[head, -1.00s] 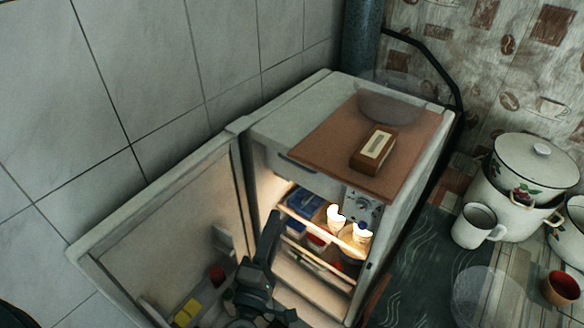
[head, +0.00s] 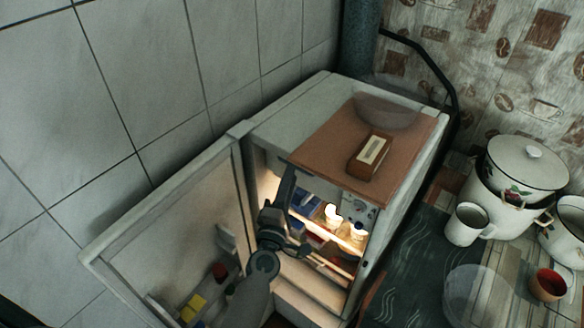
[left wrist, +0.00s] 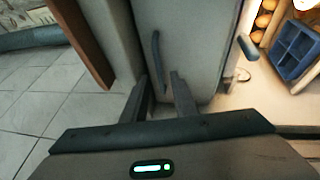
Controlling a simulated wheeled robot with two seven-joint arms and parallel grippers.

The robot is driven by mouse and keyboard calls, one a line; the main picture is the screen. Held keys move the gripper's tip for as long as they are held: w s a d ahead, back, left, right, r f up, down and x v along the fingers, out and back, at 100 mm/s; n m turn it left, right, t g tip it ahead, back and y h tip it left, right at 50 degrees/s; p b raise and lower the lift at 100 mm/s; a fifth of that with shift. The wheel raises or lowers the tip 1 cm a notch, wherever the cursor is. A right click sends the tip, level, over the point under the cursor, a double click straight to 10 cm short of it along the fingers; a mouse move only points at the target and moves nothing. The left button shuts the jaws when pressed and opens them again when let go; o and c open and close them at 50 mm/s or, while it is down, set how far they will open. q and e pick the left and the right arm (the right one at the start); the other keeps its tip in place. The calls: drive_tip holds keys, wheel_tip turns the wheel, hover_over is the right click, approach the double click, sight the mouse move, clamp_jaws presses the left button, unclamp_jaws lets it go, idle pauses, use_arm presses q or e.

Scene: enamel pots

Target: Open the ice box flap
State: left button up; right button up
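The ice box flap (head: 319,184) is a pale panel at the top of the open fridge, under the brown board. In the left wrist view the flap (left wrist: 195,45) appears closed, with a long dark handle (left wrist: 155,58). My left gripper (head: 287,182) is raised in front of the flap's left part and hides the handle in the head view. In the left wrist view its two fingers (left wrist: 158,80) are apart. The handle's near end lies in line with the gap between them; I cannot tell whether they touch it. My right gripper is not in view.
The open fridge door (head: 170,240) stands left of my arm. Lit shelves below the flap hold jars and a blue tray (left wrist: 288,52). A brown board (head: 330,150) with a small box (head: 370,154) lies on top. Enamel pots (head: 525,165) stand right.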

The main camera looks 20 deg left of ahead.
use_arm(q)
drive_tip(key=w, duration=0.3)
drive_tip(key=shift+r, duration=0.25)
drive_tip(key=shift+c, duration=0.6)
clamp_jaws()
idle(0.7)
